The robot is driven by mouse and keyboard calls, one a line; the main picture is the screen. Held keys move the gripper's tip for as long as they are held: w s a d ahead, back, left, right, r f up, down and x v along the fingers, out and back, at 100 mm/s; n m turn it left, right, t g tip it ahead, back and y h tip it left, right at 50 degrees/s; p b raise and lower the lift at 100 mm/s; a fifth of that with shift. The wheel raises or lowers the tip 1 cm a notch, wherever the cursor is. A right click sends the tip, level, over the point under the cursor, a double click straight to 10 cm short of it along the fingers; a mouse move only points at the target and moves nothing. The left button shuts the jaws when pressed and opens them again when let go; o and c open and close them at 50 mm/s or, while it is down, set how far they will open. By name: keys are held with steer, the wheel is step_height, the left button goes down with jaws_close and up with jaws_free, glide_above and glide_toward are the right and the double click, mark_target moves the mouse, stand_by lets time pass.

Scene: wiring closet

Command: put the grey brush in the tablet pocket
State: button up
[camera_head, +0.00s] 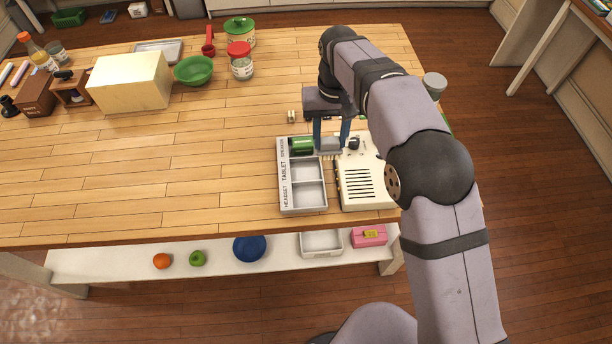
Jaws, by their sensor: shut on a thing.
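My gripper (331,141) points down over the back right of the pocket tray (281,175). Its blue fingers are shut on a small grey thing, which looks like the grey brush (330,145); its shape is mostly hidden. The tray has labels SPEAKER, TABLET and HEADSET along its left edge. The tablet pocket (306,169), in the middle, looks empty. The brush is above and to the right of it. The front headset pocket (311,195) also looks empty. A green cylinder (301,145) lies in the back speaker pocket.
A white slotted device (362,184) with a dark knob (354,143) stands right beside the tray. A small beige item (291,116) lies behind it. A cream box (130,81), green bowl (194,70) and jars stand at the back left. The table's left middle is clear.

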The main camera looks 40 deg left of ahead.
steer(key=s+a+f+b, duration=0.1)
steer(key=s+a+b, duration=0.1)
steer(key=a, duration=0.3)
steer(key=shift+s+a+f, duration=0.15)
steer(key=shift+s+a, duration=0.05)
steer(key=shift+a, duration=0.1)
steer(key=shift+f+p, duration=1.5)
steer(key=shift+f, duration=3.5)
steer(key=shift+f, duration=0.2)
steer(key=o, duration=1.3)
